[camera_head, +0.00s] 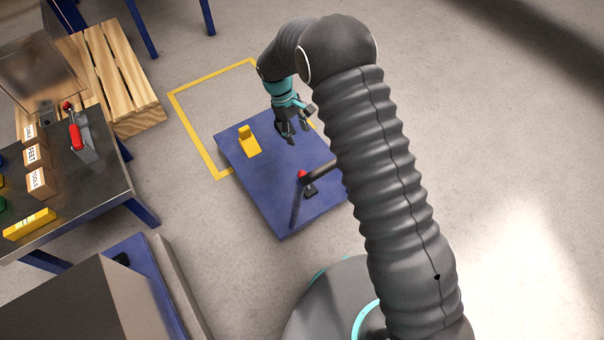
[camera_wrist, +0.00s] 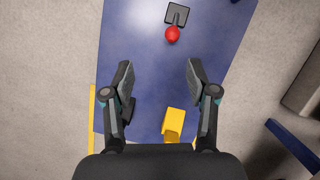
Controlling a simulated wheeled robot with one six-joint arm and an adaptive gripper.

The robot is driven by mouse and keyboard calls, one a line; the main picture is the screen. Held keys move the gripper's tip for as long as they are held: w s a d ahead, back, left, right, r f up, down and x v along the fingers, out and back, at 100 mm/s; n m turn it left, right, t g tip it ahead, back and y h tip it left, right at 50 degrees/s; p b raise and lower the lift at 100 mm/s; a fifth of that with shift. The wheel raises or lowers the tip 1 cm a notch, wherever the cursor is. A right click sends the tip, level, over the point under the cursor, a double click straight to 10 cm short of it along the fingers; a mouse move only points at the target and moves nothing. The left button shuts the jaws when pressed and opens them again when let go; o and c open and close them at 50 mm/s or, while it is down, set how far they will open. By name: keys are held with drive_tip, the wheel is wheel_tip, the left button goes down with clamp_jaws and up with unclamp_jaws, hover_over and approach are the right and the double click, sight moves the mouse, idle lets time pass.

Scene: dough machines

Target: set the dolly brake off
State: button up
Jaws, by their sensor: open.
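The dolly is a flat blue platform (camera_head: 255,183) on the floor, and its deck (camera_wrist: 140,45) fills the middle of the wrist view. A red ball knob (camera_head: 302,174) shows near its front right side, by a small dark base (camera_head: 311,190). In the wrist view the red knob (camera_wrist: 172,34) is at the top, against the dark square base (camera_wrist: 177,14). A yellow block-like piece (camera_head: 249,143) is on the deck's left part. My gripper (camera_head: 292,138) is open and empty above the deck, apart from the knob. Which way the brake is set, I cannot tell.
A yellow line (camera_head: 190,130) outlines a floor area at the dolly's far left. A workbench (camera_head: 85,190) with labelled boxes and a red-handled clamp stands left, beside a wooden pallet (camera_head: 125,75). A dark bar (camera_head: 322,172) near the knob runs behind my arm. Floor at right is clear.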

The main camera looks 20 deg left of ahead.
drive_tip(key=n, duration=0.1)
approach(301, 171)
drive_tip(key=shift+h, duration=0.4)
drive_tip(key=x, duration=1.1)
drive_tip(key=shift+s+a+f+p, duration=0.15)
drive_tip(key=shift+a+f+p, duration=0.1)
drive_tip(key=shift+f+p, duration=0.1)
clamp_jaws()
